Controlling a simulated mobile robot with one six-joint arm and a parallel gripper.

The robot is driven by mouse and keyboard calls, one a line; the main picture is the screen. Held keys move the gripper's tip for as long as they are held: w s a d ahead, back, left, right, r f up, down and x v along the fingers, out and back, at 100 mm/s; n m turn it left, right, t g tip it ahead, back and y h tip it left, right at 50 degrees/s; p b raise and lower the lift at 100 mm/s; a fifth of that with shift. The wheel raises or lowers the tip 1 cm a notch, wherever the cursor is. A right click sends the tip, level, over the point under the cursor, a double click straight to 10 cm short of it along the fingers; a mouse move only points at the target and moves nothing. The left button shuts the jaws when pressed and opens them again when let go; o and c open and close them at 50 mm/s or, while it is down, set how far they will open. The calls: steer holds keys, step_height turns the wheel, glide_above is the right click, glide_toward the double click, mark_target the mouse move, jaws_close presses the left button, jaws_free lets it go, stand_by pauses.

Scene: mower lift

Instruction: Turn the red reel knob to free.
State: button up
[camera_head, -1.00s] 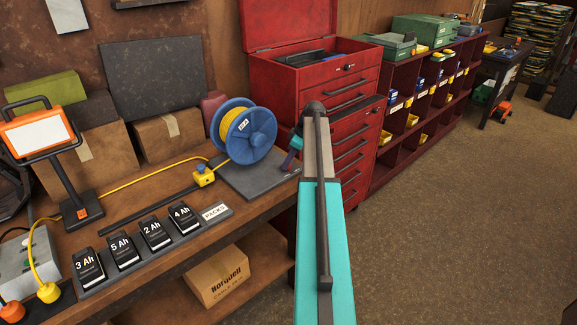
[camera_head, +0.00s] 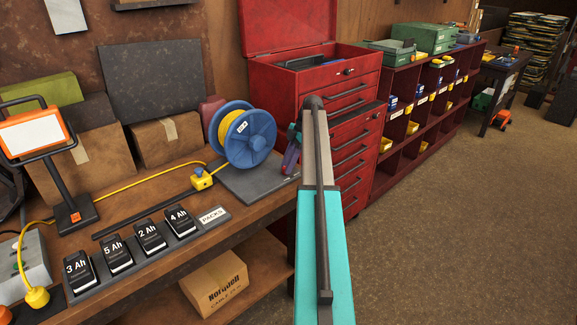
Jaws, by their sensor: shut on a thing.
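The blue cable reel (camera_head: 262,137) with yellow cable stands on a dark base plate (camera_head: 245,187) at the right end of the workbench. My gripper (camera_head: 289,158) is at the reel's right side, small and partly hidden behind my own arm. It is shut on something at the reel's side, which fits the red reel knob. The knob itself is hidden by the gripper and cannot be told apart from its reddish parts. Which way the knob points does not show.
A yellow cable runs left from the reel through a yellow box with a blue knob (camera_head: 201,179). Several battery packs (camera_head: 150,237) sit in a tray in front. A work lamp (camera_head: 35,135) stands at left. A red tool chest (camera_head: 310,85) stands close behind my arm.

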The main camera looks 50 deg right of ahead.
stand_by(0.3)
steer(key=o, duration=1)
steer(key=shift+o, duration=0.2)
steer(key=shift+d+r, duration=0.1)
steer(key=p+v, duration=0.1)
steer(key=v, duration=1.2)
steer(key=shift+r+p, duration=0.35)
steer(key=shift+p, duration=0.05)
